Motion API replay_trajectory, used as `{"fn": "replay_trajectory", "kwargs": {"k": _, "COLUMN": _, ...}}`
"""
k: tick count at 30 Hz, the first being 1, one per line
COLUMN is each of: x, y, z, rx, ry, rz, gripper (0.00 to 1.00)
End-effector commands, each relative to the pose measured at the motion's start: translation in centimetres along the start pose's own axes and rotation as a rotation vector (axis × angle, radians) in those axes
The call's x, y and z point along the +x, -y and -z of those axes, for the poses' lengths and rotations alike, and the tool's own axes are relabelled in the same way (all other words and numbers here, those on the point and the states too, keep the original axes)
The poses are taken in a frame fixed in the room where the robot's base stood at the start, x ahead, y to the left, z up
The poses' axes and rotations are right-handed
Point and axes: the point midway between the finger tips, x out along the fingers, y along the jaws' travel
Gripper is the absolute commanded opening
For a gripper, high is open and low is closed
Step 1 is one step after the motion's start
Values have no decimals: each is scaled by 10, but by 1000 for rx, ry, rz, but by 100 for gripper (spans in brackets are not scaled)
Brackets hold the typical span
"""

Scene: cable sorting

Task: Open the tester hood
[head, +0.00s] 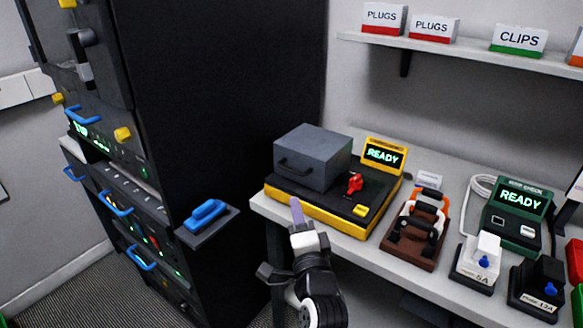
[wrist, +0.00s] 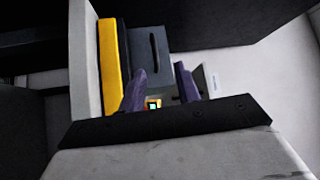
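The tester (head: 330,213) is a yellow-edged base with a black top at the left end of the bench. Its grey hood (head: 322,158) sits down on the base, with a dark bar handle (head: 294,167) on its front face. The hood also shows in the wrist view (wrist: 168,62), with the handle (wrist: 153,45) as a dark bar above the fingers. My gripper (head: 297,212) is in front of the tester's front left edge, below the handle and apart from it. In the wrist view my gripper (wrist: 163,84) has its two purple fingers apart with nothing held between them.
A red switch (head: 354,184), a yellow button (head: 361,210) and a READY screen (head: 383,155) are right of the hood. A brown cable rack (head: 411,245) stands to the right. A black cabinet (head: 230,110) rises at the left, with a blue-handled shelf (head: 207,214) jutting out.

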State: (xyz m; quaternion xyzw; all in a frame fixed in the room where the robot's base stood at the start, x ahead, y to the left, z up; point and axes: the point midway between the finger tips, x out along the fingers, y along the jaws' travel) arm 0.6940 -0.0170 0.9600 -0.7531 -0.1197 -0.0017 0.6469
Motion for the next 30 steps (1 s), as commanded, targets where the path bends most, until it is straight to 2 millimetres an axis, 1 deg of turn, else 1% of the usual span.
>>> {"fn": "replay_trajectory", "kwargs": {"k": 1, "x": -3, "y": -6, "z": 7, "rx": 24, "ry": -9, "rz": -22, "gripper": 33}}
{"fn": "replay_trajectory", "kwargs": {"k": 5, "x": 5, "y": -10, "z": 11, "rx": 45, "ry": -11, "rz": -36, "gripper": 33}}
{"fn": "replay_trajectory", "kwargs": {"k": 8, "x": 21, "y": -9, "z": 10, "rx": 42, "ry": -10, "rz": -35, "gripper": 33}}
{"fn": "replay_trajectory", "kwargs": {"k": 15, "x": 74, "y": -9, "z": 10, "rx": 39, "ry": -10, "rz": -33, "gripper": 33}}
{"fn": "replay_trajectory", "kwargs": {"k": 21, "x": 110, "y": -11, "z": 11, "rx": 39, "ry": -11, "rz": -34, "gripper": 33}}
{"fn": "replay_trajectory", "kwargs": {"k": 25, "x": 124, "y": -13, "z": 10, "rx": 39, "ry": -10, "rz": -33, "gripper": 33}}
{"fn": "replay_trajectory", "kwargs": {"k": 30, "x": 132, "y": -14, "z": 10, "rx": 39, "ry": -10, "rz": -32, "gripper": 33}}
